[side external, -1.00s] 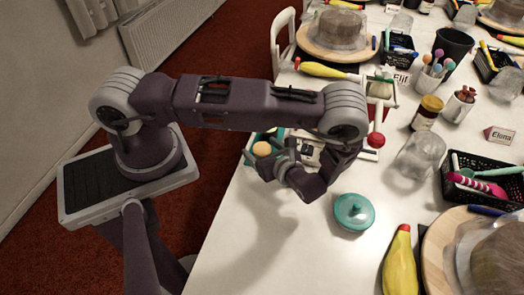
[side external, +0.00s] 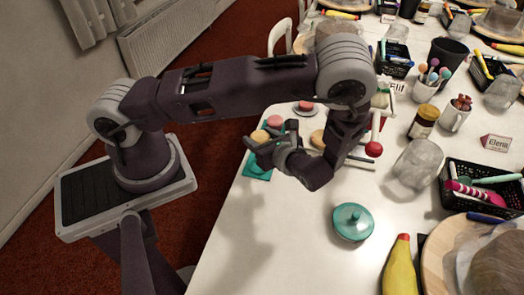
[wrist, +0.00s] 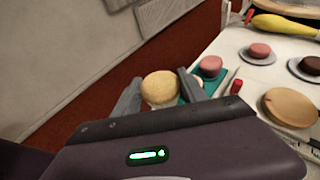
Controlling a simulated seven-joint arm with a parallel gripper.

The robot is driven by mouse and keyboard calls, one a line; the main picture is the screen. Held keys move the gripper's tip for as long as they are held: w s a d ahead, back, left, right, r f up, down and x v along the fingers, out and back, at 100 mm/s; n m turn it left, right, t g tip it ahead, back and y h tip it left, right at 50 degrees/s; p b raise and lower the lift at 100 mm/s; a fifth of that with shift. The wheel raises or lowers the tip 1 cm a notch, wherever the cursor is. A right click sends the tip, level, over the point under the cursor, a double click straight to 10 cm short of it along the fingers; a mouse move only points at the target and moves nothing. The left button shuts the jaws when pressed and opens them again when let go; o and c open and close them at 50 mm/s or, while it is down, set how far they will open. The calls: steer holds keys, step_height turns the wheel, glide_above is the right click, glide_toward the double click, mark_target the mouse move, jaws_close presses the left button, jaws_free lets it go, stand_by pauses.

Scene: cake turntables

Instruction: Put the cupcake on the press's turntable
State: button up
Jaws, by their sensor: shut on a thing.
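A pale yellow cupcake (side external: 260,137) is between the fingers of my gripper (side external: 268,148), which is shut on it. In the wrist view the cupcake (wrist: 160,86) shows between the two grey fingers, held in the air at the table's left edge. A white press frame with a red ball (side external: 374,149) stands to the right of my gripper, partly hidden behind my arm. A round tan wooden disc (wrist: 291,107) lies on the table near it; I cannot tell whether it is the press's turntable.
A teal tray (side external: 257,172) with a pink cake (wrist: 210,66) is behind the gripper. Pink and brown cakes (wrist: 309,65) sit on small discs. A teal round lidded piece (side external: 353,221), a clear plastic cover (side external: 416,164) and a jar (side external: 424,122) stand to the right. The front left table is clear.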

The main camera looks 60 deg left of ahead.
steer(key=w+d+r+m+t+h, duration=0.1)
steer(key=w+r+m+t, duration=0.4)
steer(key=w, duration=0.6)
steer(key=w+d+r+m+t+h, duration=0.1)
steer(key=w+r+m+t+h, duration=0.2)
steer(key=w+r, duration=0.6)
steer(key=shift+t+y, duration=0.3)
steer(key=shift+y, duration=0.3)
steer(key=f, duration=0.6)
steer(key=w+f, duration=0.1)
steer(key=f, duration=1.2)
steer(key=shift+w+f, duration=0.4)
steer(key=o, duration=1.4)
steer(key=shift+f, duration=0.1)
steer(key=shift+c, duration=0.2)
